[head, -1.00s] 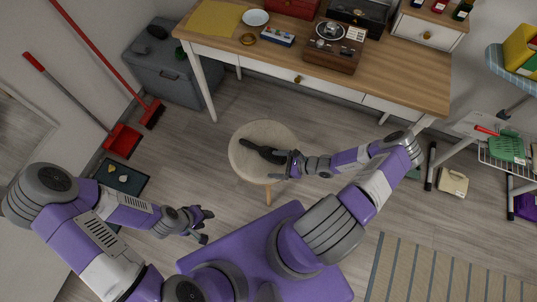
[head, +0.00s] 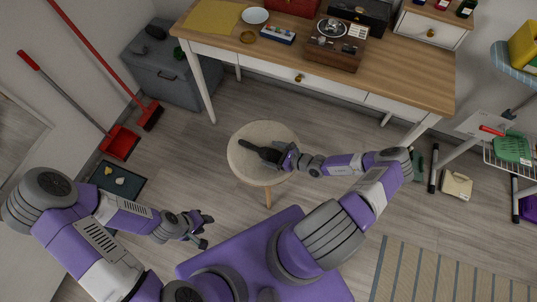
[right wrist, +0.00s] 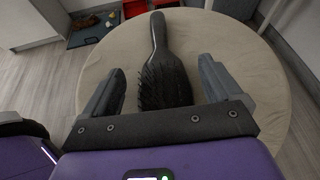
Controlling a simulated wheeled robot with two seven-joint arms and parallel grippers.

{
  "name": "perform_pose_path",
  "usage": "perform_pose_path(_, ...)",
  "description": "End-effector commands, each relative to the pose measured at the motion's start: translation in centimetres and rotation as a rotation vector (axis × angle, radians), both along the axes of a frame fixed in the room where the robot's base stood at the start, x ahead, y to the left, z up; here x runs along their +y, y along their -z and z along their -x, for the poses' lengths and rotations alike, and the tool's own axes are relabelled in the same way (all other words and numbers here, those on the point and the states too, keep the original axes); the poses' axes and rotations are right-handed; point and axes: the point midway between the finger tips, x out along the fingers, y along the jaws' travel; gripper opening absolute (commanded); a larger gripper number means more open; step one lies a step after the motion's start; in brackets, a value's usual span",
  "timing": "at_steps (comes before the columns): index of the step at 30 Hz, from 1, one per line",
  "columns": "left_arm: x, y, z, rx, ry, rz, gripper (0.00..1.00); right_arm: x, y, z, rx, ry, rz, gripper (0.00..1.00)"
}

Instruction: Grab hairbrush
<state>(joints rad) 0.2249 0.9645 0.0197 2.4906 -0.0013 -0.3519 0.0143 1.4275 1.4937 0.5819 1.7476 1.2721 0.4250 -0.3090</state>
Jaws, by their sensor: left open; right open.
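The black hairbrush (head: 262,152) lies on the round beige stool (head: 262,132). In the right wrist view the hairbrush (right wrist: 164,72) has its bristled head nearest me and its handle pointing away. My right gripper (head: 283,158) is over the stool at the brush's head end. In the right wrist view its open fingers (right wrist: 163,88) stand on either side of the bristled head, with gaps to both. In the head view the gripper partly hides the head end. My left gripper (head: 205,228) is open and empty, low and left of the stool, well apart from the brush.
A wooden desk (head: 395,78) with a record player (head: 336,42) stands behind the stool. A red broom (head: 150,115), a dustpan (head: 120,142) and a dark tray (head: 118,179) are at the left. Floor around the stool is mostly clear.

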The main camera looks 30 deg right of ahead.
Motion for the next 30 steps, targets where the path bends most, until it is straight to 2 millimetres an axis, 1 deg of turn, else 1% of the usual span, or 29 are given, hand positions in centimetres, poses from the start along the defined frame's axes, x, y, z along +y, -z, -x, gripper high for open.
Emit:
perform_pose_path(2, 0.0, -0.1, 0.0, 0.000, 0.000, 0.000, 0.43, 0.0, 0.0, 0.0, -0.001, 0.000, 0.001, 0.92)
perform_pose_path(3, 0.0, -0.1, 0.0, 0.000, 0.000, 0.000, 0.43, 0.0, -0.1, 0.0, -0.001, 0.000, 0.001, 0.90)
perform_pose_path(11, 0.0, -0.1, 0.0, 0.000, 0.000, 0.000, 0.43, 0.0, 0.0, 0.0, 0.000, -0.001, 0.000, 0.51)
perform_pose_path(12, 0.0, -0.1, 0.0, 0.000, 0.000, 0.000, 0.43, 0.0, 0.0, 0.0, 0.000, -0.001, 0.000, 0.44)
perform_pose_path(15, 0.0, -0.1, 0.0, 0.000, 0.000, 0.000, 0.43, 0.0, 0.0, 0.0, -0.001, 0.000, 0.001, 0.31)
perform_pose_path(22, 0.0, -0.2, 0.0, 0.000, 0.000, 0.000, 0.43, 0.0, -0.2, 0.0, -0.001, 0.000, 0.001, 0.31)
perform_pose_path(23, 0.0, -0.3, 0.0, 0.000, 0.000, 0.000, 0.43, 0.0, -0.4, 0.0, -0.001, 0.000, 0.001, 0.26)
perform_pose_path(26, 0.0, -1.1, 0.0, 0.000, 0.000, 0.000, 0.43, -0.1, -1.7, 0.0, -0.002, -0.001, 0.001, 0.26)
perform_pose_path(30, 0.0, -2.8, 0.0, 0.000, 0.000, 0.000, 0.43, -0.1, -4.4, 0.0, -0.001, 0.001, 0.001, 0.25)
